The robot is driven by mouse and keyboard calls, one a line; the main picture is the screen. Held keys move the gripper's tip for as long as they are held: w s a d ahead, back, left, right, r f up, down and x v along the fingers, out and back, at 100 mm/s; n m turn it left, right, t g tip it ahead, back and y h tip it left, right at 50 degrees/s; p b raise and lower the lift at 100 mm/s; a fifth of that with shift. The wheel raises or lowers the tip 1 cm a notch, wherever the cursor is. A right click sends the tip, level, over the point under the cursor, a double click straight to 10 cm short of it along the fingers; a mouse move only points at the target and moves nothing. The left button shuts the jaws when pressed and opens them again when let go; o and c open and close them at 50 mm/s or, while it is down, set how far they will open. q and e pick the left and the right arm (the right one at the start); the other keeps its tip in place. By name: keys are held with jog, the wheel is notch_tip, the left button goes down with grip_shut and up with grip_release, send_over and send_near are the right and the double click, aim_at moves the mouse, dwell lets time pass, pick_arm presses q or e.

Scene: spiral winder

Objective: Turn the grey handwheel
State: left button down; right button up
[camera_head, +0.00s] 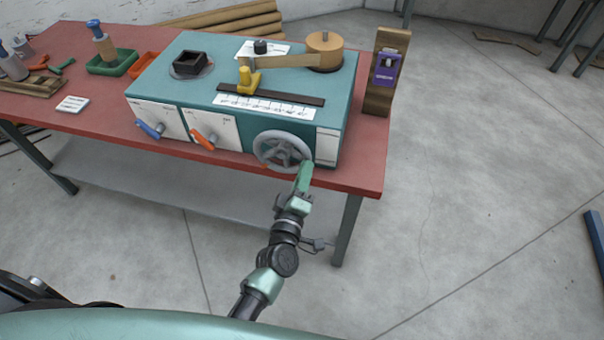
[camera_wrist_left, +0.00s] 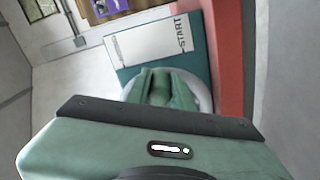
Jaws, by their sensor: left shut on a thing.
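The grey handwheel (camera_head: 282,151) is on the front face of the teal winder (camera_head: 190,85), near its right end. My left gripper (camera_head: 307,167) is at the wheel's lower right rim and is shut on it. In the left wrist view, the green fingers (camera_wrist_left: 165,88) cover most of the handwheel (camera_wrist_left: 207,100), and only parts of its pale rim show beside them. The exact contact is hidden by the fingers. My right gripper is not in view.
The winder stands on a red table (camera_head: 90,120). A blue lever (camera_head: 151,129) and an orange lever (camera_head: 204,139) are left of the wheel. A wooden post with a purple device (camera_head: 386,66) stands at the right. Floor in front is clear.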

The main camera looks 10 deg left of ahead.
aim_at(306, 154)
pick_arm(q)
jog(key=r+n, duration=0.1)
jog(key=n, duration=0.1)
jog(key=shift+r+n+p, duration=0.3)
jog(key=shift+r, duration=0.1)
jog(key=shift+a+r+n+p, duration=0.25)
jog(key=shift+r+n, duration=0.5)
jog(key=shift+n, duration=0.65)
jog(key=c, duration=1.2)
grip_release()
jog(key=shift+c, duration=0.2)
jog(key=s+b, duration=0.1)
jog(key=s, duration=0.6)
jog(key=shift+s+a, duration=0.15)
jog(key=shift+s, duration=0.25)
